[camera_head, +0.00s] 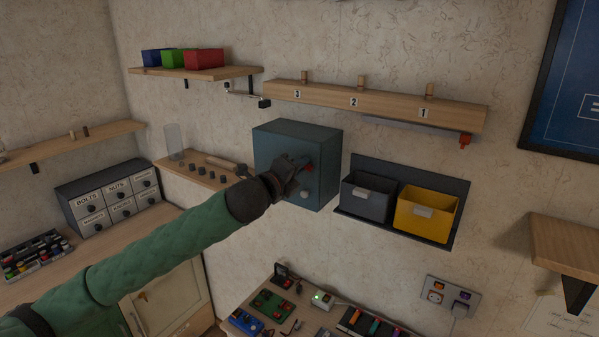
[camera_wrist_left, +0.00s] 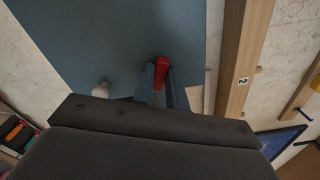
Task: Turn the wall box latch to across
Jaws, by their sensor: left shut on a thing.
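The wall box (camera_head: 290,140) is a blue-grey box mounted on the wall in the middle of the head view. Its face fills much of the left wrist view (camera_wrist_left: 120,45). The latch is a red lever (camera_wrist_left: 160,70) on the box face; a bit of the red latch (camera_head: 308,167) also shows in the head view. My left gripper (camera_head: 300,165) is at the box front, shut on the latch; its fingers (camera_wrist_left: 162,88) stand on either side of the red lever in the wrist view. A pale round knob (camera_head: 305,194) sits below the latch. My right gripper is out of view.
Right of the box hang a grey bin (camera_head: 367,199) and a yellow bin (camera_head: 426,214). A numbered wooden peg rail (camera_head: 375,107) runs above. A small shelf (camera_head: 200,172) with dark knobs is left of the box. A workbench with electronics (camera_head: 275,305) lies below.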

